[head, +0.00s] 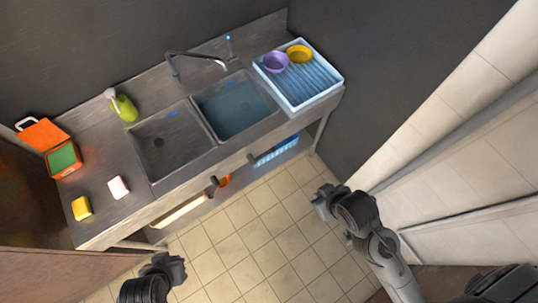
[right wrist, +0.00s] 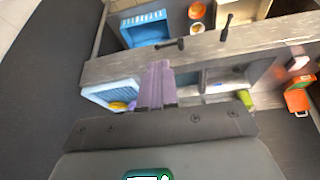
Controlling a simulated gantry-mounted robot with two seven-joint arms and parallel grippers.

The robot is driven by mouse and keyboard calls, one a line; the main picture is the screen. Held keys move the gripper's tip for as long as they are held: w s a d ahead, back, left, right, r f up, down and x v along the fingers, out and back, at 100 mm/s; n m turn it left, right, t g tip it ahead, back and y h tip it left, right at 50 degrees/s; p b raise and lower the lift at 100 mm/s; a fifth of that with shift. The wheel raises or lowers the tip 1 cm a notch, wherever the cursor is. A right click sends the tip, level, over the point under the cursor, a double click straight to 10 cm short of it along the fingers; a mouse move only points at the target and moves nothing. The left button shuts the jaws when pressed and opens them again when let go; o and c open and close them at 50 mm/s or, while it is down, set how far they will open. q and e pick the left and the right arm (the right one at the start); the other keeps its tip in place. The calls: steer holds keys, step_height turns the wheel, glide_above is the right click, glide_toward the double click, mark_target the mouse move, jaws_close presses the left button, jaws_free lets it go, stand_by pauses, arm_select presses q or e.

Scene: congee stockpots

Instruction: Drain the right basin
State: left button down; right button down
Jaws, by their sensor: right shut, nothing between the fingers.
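The right basin (head: 234,106) of the metal sink holds blue-grey water. The left basin (head: 170,140) looks empty, with a dark drain in its floor. Two dark levers stick out of the sink's front panel: one below the right basin (head: 254,157), one below the left (head: 213,186). In the right wrist view they show as the right basin's lever (right wrist: 168,44) and the left basin's lever (right wrist: 226,27). My right gripper (head: 322,203) is shut and empty, apart from the levers, out in front of the sink's right end. My left gripper (head: 170,267) is low in front; its fingers are unclear.
A faucet (head: 190,56) arches behind the basins. A blue drying rack (head: 322,88) with purple and yellow bowls stands right. A green bottle (head: 124,108), orange box (head: 60,152), and yellow sponge (head: 82,208) are left. A blue crate (head: 275,152) sits below. The tiled floor in front is clear.

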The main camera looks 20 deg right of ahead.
steer(key=w+f+n+t+y+b, duration=0.1)
steer(key=w+f+t+b, duration=0.5)
steer(key=w+f+b, duration=1.6)
step_height(320, 180, down, 5)
steer(key=shift+w+a+y, duration=0.25)
steer(key=shift+w+y, duration=0.35)
steer(key=shift+w, duration=0.1)
steer(key=shift+w+f, duration=0.1)
steer(key=b, duration=0.2)
glide_above(264, 155)
steer(key=s+d, duration=0.2)
steer(key=d, duration=0.1)
step_height(264, 155, down, 6)
steer(key=shift+w+a+f+b, duration=0.1)
steer(key=shift+a+f+b, duration=0.1)
steer(key=shift+f, duration=0.65)
steer(key=shift+a+f+b, duration=0.1)
steer(key=shift+a+f, duration=0.05)
steer(key=shift+f, duration=0.65)
